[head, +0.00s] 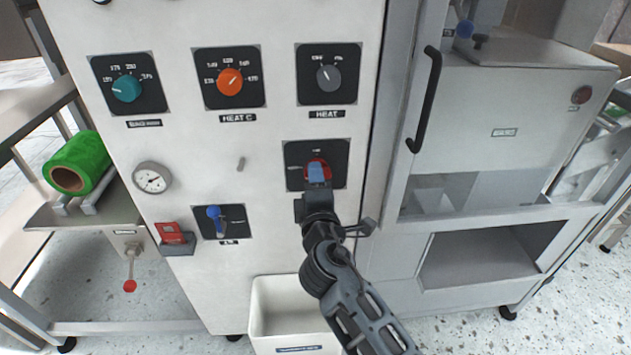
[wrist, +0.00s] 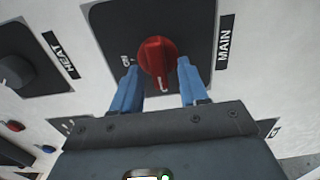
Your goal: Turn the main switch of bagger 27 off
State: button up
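The main switch is a red rotary knob (wrist: 158,58) on a black square plate (head: 296,181), with a MAIN label (wrist: 224,50) beside it in the wrist view. In the head view the knob (head: 317,162) is mostly covered by my gripper (head: 318,174). In the wrist view my gripper (wrist: 158,80) is open, its two blue fingers on either side of the knob. Contact with the knob cannot be made out. A pale pointer mark on the knob points toward my gripper's palm in the wrist view. Part of the plate's position lettering is hidden.
Above the switch are a grey HEAT knob (head: 328,78), an orange knob (head: 230,82) and a teal knob (head: 126,89). A white bin (head: 262,318) stands below; a black handle (head: 427,100) is right.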

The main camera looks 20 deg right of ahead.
jog(key=b+v, duration=0.1)
jog(key=v, duration=0.6)
jog(key=shift+s, duration=0.35)
jog(key=shift+a, duration=0.1)
jog(key=s+f+m+g+y, duration=0.1)
jog(key=s+f+m+y, duration=0.3)
jog(key=s, duration=0.8)
jog(key=s+f+m+g+y, duration=0.1)
jog(key=s+f, duration=0.5)
jog(key=s, duration=0.5)
jog(key=s+d+r+m, duration=0.1)
jog(key=s+r+m, duration=0.3)
jog(key=s, duration=0.5)
jog(key=s+d+r+m, duration=0.2)
jog(key=s+r+m, duration=0.3)
jog(key=s, duration=0.5)
jog(key=shift+s+r+m+y, duration=0.15)
jog(key=shift+r+m+y, duration=0.15)
jog(key=shift+r, duration=0.7)
